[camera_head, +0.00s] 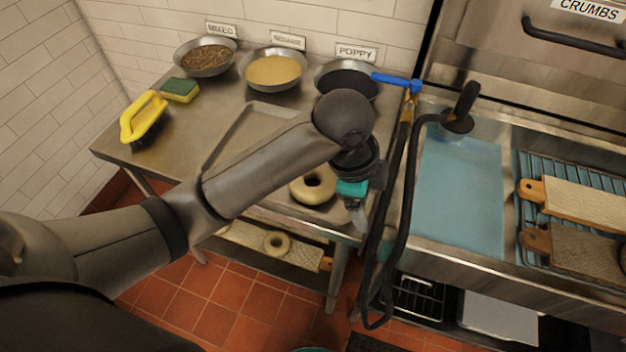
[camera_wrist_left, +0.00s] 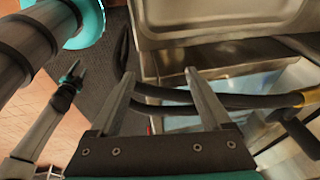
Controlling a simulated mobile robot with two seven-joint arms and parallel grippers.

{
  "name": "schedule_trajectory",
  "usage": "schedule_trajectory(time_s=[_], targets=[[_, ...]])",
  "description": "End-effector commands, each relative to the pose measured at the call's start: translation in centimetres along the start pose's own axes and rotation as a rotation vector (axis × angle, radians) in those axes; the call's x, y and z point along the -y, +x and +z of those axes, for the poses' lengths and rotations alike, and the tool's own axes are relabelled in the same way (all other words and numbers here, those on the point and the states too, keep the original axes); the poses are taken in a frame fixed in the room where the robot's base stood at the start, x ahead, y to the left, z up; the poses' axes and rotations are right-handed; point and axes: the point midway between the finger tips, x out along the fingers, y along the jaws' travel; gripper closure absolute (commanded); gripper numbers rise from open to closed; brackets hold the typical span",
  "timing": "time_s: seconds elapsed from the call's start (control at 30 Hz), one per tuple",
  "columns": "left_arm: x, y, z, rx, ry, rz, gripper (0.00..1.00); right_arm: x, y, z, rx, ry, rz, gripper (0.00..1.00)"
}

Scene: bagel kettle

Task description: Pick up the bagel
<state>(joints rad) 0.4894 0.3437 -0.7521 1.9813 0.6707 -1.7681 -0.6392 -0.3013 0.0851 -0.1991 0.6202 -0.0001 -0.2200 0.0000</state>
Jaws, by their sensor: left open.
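A pale ring-shaped bagel (camera_head: 312,186) lies near the front edge of the steel table (camera_head: 185,140) in the head view. A second bagel (camera_head: 277,243) lies on a board on the shelf below. My left gripper (camera_head: 360,222) is just right of the upper bagel, apart from it, by the table's right front corner. In the left wrist view its two fingers (camera_wrist_left: 160,82) are spread with nothing between them; no bagel shows there. My right gripper (camera_wrist_left: 74,72) appears small at the left of that view, its jaws too unclear to judge.
Bowls of mixed seeds (camera_head: 205,58), pale seeds (camera_head: 272,71) and dark poppy seeds (camera_head: 347,82) line the back. A yellow-handled brush (camera_head: 142,118) and sponge (camera_head: 180,89) sit left. A black hose (camera_head: 393,240) hangs beside my gripper, before the water-filled sink (camera_head: 460,190).

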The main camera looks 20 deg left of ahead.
Motion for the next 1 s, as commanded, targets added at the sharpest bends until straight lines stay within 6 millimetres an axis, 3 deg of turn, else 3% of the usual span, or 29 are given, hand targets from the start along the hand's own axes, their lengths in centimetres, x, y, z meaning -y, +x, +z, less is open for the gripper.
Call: schedule_trajectory(time_s=[0.2,0.4,0.63,0.77,1.0], targets=[[3.7,-2.9,1.8,0.141,0.261,0.052,0.19,0.1,0.0,-0.1,-0.001,0.001,-0.002,0.5],[6.7,-6.3,4.4,0.264,0.416,0.116,0.19,0.5,0.0,-0.2,-0.002,0.003,-0.007,0.5],[8.4,-9.0,6.2,0.334,0.489,0.165,0.19,0.7,0.0,-0.2,-0.003,0.004,-0.009,0.5],[8.5,-8.7,6.7,0.342,0.499,0.176,0.19,0.7,0.2,-0.2,-0.003,0.004,-0.009,0.5],[8.1,-4.2,8.4,0.342,0.497,0.177,0.19,0.7,1.2,-0.1,-0.003,0.003,-0.009,0.5]])
